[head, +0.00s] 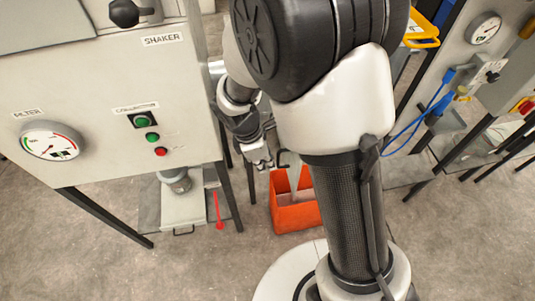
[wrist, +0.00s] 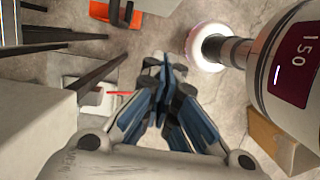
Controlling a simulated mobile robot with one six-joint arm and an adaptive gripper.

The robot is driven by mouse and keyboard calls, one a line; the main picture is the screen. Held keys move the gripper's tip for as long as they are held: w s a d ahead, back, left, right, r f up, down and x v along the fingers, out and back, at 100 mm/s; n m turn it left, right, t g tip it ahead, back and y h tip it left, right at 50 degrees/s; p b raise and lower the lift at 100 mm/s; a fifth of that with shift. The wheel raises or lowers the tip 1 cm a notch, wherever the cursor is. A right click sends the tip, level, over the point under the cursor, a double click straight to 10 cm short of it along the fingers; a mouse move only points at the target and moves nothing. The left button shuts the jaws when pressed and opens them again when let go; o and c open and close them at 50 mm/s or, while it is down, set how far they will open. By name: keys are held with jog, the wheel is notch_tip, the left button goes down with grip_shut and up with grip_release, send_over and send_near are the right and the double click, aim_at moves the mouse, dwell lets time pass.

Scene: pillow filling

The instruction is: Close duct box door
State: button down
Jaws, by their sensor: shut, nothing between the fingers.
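A low light-grey box (head: 183,209) stands on the floor under the cabinet, with a round duct fitting (head: 174,180) above it and a dark handle (head: 183,233) at its front. I take it for the duct box; I cannot tell how its door stands. A thin red bar (head: 218,211) is beside its right side. In the wrist view the pale box (wrist: 87,97) and red bar (wrist: 119,93) lie left of my gripper. My gripper (head: 262,164) is right of the box in the head view, apart from it. Its fingers (wrist: 163,92) are together and empty.
The cabinet (head: 90,110) with a gauge and buttons fills the left, on dark legs (head: 105,217). An orange bin (head: 294,209) stands right of the box, behind my arm. Another panel with a blue hose (head: 416,124) is at the right. Floor in front is clear.

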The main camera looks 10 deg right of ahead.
jog(key=d+f, duration=0.5)
jog(key=f, duration=0.1)
jog(key=shift+d+f, duration=0.25)
jog(key=shift+d, duration=0.05)
jog(key=shift+s+d, duration=0.15)
